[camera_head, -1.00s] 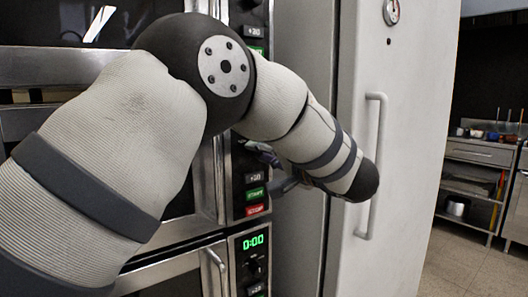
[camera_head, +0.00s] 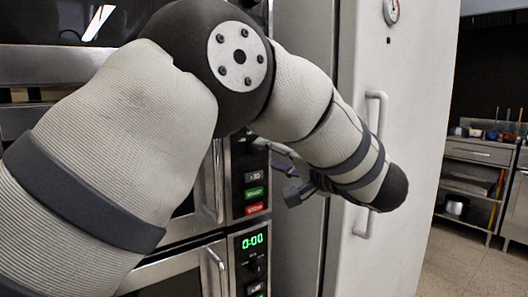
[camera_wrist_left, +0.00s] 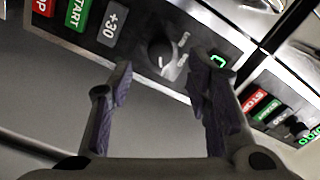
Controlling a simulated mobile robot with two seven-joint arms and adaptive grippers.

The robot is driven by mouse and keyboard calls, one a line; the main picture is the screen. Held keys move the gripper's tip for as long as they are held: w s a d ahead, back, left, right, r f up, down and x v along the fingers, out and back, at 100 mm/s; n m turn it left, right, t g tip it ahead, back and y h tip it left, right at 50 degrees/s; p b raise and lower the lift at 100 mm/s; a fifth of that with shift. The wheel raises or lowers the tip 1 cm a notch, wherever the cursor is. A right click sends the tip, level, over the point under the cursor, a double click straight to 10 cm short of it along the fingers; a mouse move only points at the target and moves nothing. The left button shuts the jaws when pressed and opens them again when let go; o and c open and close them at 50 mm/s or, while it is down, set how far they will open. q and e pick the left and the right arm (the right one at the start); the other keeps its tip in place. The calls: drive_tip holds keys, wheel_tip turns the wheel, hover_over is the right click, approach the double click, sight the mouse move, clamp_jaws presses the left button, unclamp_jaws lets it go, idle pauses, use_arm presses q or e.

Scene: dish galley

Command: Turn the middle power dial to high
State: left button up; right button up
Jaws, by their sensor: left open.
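The middle dial, a round dark knob (camera_wrist_left: 160,50), shows in the left wrist view on the middle oven's control panel. A pale mark shows on it, but its exact setting is hard to read. In the head view the middle panel (camera_head: 238,178) shows its lower buttons; my arm hides the upper part. My left gripper (camera_head: 274,170) is beside that panel, to its right. In the left wrist view the open gripper (camera_wrist_left: 160,76) has its two purple-padded fingers apart, with the knob beyond the gap and no visible contact. My right gripper is not in view.
The lower oven (camera_head: 252,241) has a green 0:00 display. Oven door handles (camera_head: 215,272) stick out left of the panels. A tall white cabinet (camera_head: 410,150) with a vertical handle (camera_head: 374,165) stands close to the right of my arm. Shelves (camera_head: 470,185) stand far right.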

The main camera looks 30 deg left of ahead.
use_arm(q)
drive_tip(key=v, duration=0.8)
